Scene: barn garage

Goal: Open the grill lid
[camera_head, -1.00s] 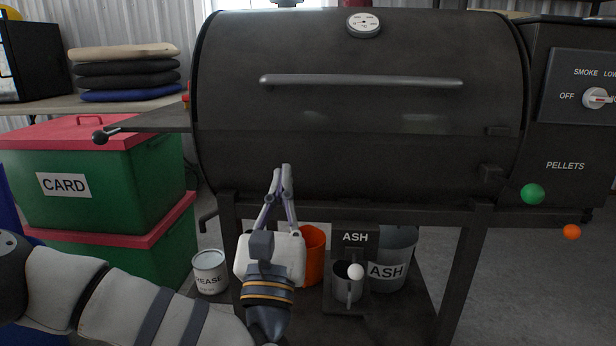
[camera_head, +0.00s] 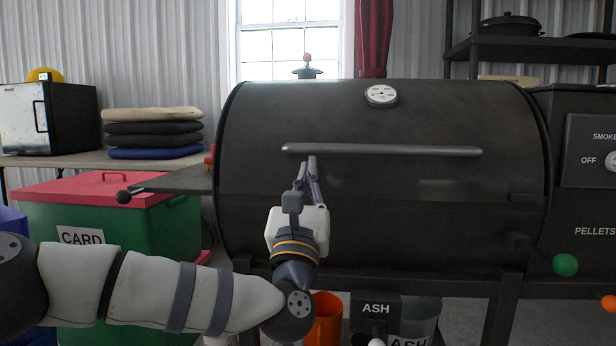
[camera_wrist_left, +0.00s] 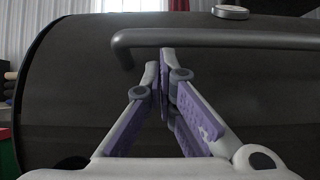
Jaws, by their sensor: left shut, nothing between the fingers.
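The black grill lid (camera_head: 400,125) is shut, with a round temperature dial (camera_head: 382,95) near its top. A long grey bar handle (camera_head: 420,150) runs across the lid's front. My left gripper (camera_head: 309,160) is shut and empty, with its fingertips at or just below the left part of the handle in the head view. In the left wrist view the shut fingers (camera_wrist_left: 164,58) point up to just under the handle (camera_wrist_left: 220,39), close to its left bend; I cannot tell whether they touch it. My right gripper is not in view.
A green CARD box (camera_head: 100,225) with a red lid stands left of the grill, below a table with stacked cushions (camera_head: 152,140). A small side shelf (camera_head: 180,180) juts from the grill's left side. The pellet hopper (camera_head: 580,205) stands at right.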

